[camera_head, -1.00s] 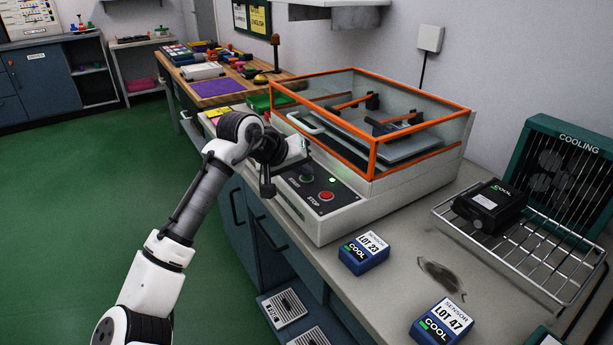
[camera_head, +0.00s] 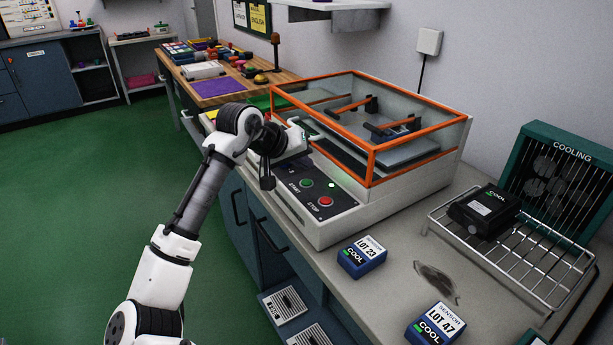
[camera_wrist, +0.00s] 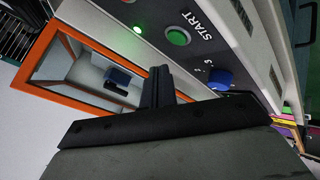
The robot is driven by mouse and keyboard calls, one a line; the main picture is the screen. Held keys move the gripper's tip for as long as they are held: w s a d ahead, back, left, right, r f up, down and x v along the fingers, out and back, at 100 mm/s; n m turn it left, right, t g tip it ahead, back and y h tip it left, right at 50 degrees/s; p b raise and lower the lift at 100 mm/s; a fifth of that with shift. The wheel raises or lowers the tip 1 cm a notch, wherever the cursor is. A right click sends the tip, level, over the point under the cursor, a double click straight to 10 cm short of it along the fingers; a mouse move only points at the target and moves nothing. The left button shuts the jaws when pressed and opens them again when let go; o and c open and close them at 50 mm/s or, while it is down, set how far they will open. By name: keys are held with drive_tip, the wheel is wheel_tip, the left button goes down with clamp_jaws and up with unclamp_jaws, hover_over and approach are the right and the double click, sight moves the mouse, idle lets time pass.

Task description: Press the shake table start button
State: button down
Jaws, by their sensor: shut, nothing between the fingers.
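The green start button (camera_head: 306,183) sits on the dark front panel of the shake table (camera_head: 395,205), beside the red stop button (camera_head: 325,202). In the wrist view the start button (camera_wrist: 178,36) lies beyond my fingers, next to the word START. My gripper (camera_head: 267,182) is over the left end of the panel in the head view, left of the start button and apart from it. In the wrist view its dark fingers (camera_wrist: 160,86) are together and empty. A blue knob (camera_wrist: 220,79) shows right of them.
A lit green lamp (camera_head: 332,184) is on the panel. A clear, orange-edged cover (camera_head: 372,164) stands behind it. Blue sensor boxes (camera_head: 362,257) lie on the counter at right, near a wire rack (camera_head: 535,258) with a black box. A wooden bench (camera_head: 225,98) is behind.

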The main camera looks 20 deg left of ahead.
drive_tip(key=shift+r+p, duration=0.95)
drive_tip(key=shift+r, duration=0.5)
